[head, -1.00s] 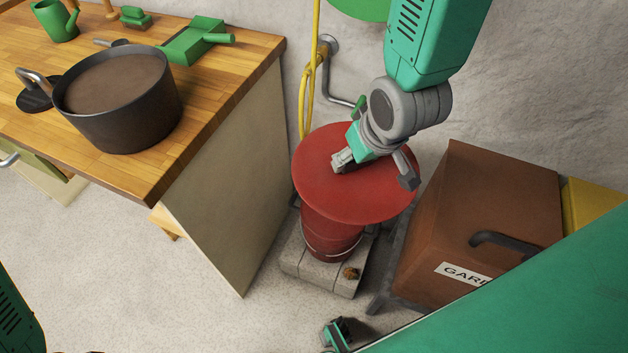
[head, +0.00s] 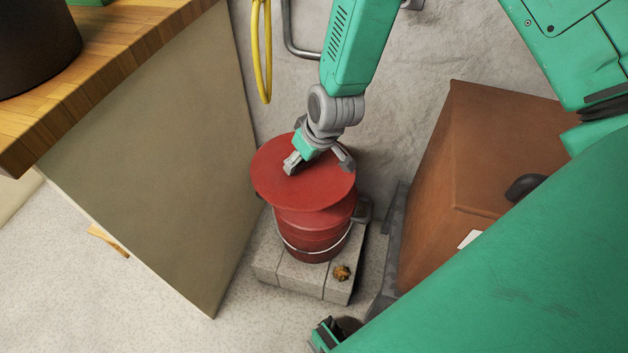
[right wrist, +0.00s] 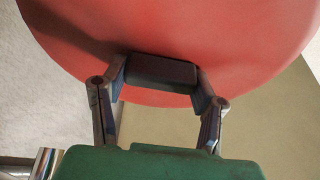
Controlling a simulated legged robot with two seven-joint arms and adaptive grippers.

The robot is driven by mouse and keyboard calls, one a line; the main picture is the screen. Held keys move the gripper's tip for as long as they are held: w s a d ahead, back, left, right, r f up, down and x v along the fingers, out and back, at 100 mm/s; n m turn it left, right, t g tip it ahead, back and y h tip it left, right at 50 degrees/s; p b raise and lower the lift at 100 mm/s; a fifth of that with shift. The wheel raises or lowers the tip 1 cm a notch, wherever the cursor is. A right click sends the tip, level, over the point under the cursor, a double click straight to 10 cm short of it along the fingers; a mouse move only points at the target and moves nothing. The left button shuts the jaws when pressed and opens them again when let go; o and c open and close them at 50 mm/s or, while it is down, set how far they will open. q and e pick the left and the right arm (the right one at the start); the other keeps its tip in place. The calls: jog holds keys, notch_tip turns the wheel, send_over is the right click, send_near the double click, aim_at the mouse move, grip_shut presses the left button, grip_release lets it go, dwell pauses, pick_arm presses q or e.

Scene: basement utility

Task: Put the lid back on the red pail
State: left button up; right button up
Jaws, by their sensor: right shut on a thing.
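The red pail (head: 312,246) stands upright on pale blocks, with its wire bail hanging in front. The round red lid (head: 282,184) is over the pail, shifted to the left and back in the head view, so part of the pail's upper edge shows under it. I cannot tell if they touch. My right gripper (head: 319,164) is on the lid's upper side, shut on it. In the right wrist view, the lid (right wrist: 235,35) fills the top, with a dark block (right wrist: 160,70) between the gripper's fingers.
A wooden-topped bench (head: 130,50) with a beige side panel (head: 160,150) stands left of the pail. A brown box (head: 485,150) stands to the right. A small brown lump (head: 341,272) lies on the blocks. A yellow hose (head: 262,60) hangs on the wall behind.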

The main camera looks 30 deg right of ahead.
aim_at(311, 168)
pick_arm(q)
notch_tip(311, 168, down, 10)
jog(key=b, duration=0.8)
jog(key=shift+a, duration=0.25)
pick_arm(e)
jog(key=w+d+f, duration=0.1)
jog(key=d+f, duration=0.1)
jog(key=f, duration=0.5)
jog(key=w+d+f, duration=0.2)
jog(key=f, duration=0.6)
jog(key=shift+d+f+n, duration=0.2)
jog(key=shift+d+n, duration=0.1)
jog(key=shift+d, duration=0.05)
pick_arm(q)
jog(key=shift+r+p, duration=0.45)
jog(key=shift+r, duration=0.2)
pick_arm(e)
jog(key=shift+r, duration=0.15)
pick_arm(q)
jog(key=shift+r, duration=0.15)
pick_arm(e)
jog(key=shift+f, duration=0.2)
pick_arm(q)
jog(key=shift+r+p, duration=0.2)
jog(key=shift+p, duration=0.2)
pick_arm(e)
jog(key=o, duration=1.7)
